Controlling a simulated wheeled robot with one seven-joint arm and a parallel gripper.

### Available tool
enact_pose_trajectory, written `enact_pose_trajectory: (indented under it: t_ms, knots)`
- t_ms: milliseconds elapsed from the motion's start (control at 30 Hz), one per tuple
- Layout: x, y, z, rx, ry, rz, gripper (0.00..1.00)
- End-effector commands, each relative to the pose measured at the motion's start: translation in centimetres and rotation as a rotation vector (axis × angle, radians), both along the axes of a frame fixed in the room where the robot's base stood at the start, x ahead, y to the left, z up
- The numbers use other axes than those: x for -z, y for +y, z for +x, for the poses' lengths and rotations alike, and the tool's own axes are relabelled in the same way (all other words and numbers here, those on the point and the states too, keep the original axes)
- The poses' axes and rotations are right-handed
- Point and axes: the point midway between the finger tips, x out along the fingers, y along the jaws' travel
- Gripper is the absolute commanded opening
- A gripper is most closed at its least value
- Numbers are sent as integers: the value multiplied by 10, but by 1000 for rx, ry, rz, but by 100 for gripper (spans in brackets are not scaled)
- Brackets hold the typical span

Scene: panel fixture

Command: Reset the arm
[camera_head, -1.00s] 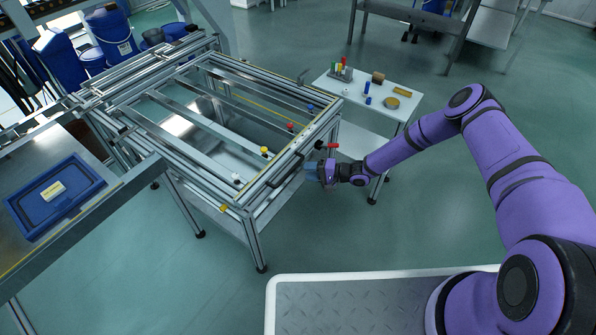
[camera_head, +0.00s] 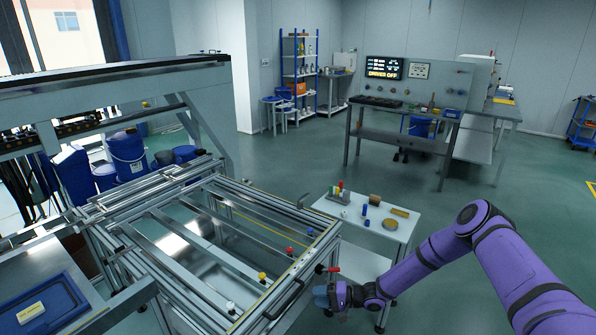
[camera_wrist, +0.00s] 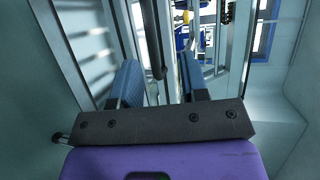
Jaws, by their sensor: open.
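My purple arm (camera_head: 430,257) reaches in from the right. My gripper (camera_head: 320,296) is beside the near right edge of the panel fixture, close to its black handle (camera_head: 284,300). In the wrist view my gripper (camera_wrist: 160,72) shows two blue fingers standing apart. A dark bar (camera_wrist: 153,40) runs up the picture between them; I cannot tell whether the fingers touch it. Nothing is visibly held. The fixture frame (camera_head: 180,200) is aluminium, with crossbars and red, yellow, blue and white knobs.
A white side table (camera_head: 372,228) with small parts stands just behind my arm. A blue tray (camera_head: 42,305) lies on the bench at lower left. Open floor lies beyond.

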Motion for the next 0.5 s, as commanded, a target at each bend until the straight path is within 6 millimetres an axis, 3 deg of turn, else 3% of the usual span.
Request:
enact_pose_trajectory:
  t_ms: [167,500]
  knots:
    - [-55,-10,11,-98,-40,-59,41]
    - [-165,-30,11,-277,-88,-219,41]
